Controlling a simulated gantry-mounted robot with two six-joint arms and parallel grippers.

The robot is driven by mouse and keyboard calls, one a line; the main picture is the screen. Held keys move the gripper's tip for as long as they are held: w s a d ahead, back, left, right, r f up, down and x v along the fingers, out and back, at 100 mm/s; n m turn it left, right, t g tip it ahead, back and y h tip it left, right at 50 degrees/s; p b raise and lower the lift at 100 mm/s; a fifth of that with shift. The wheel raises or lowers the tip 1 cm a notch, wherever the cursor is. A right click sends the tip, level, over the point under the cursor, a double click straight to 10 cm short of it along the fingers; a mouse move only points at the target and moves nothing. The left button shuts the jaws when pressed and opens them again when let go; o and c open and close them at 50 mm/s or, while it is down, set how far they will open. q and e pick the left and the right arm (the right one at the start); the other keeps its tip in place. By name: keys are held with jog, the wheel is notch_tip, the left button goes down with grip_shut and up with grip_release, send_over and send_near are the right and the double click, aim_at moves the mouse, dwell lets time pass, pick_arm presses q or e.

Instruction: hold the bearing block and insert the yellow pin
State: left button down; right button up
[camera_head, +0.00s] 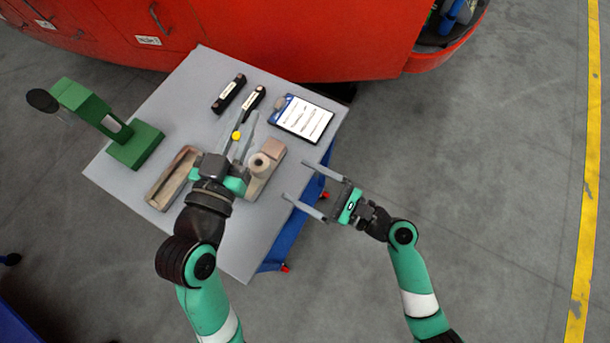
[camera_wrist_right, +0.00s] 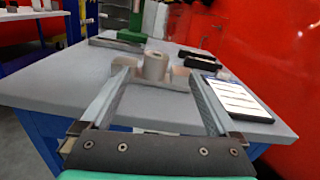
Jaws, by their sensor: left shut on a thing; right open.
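The bearing block (camera_head: 272,152), a tan-brown piece with a round, hollow boss, sits on the grey table right of my left gripper. It also shows in the right wrist view (camera_wrist_right: 155,68), beyond the open fingers. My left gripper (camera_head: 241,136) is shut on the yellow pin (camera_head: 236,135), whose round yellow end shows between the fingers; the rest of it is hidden. The pin is beside the block and apart from it. My right gripper (camera_head: 305,189) is open and empty off the table's right edge, its fingers pointing toward the block.
A brown tray (camera_head: 161,195) lies left of my left gripper. A green press-like stand (camera_head: 140,148) is at the table's left. Two black labelled items (camera_head: 229,93) and a clipboard (camera_head: 303,118) lie toward the back. A red train body (camera_head: 270,35) stands behind. The table's front is clear.

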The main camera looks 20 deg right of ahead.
aim_at(269, 169)
jog(key=shift+s+f+m, duration=0.4)
jog(key=shift+f+m, duration=0.1)
jog(key=shift+m, duration=0.2)
jog(key=shift+w+a, duration=0.1)
jog(key=x, duration=1.2)
grip_shut()
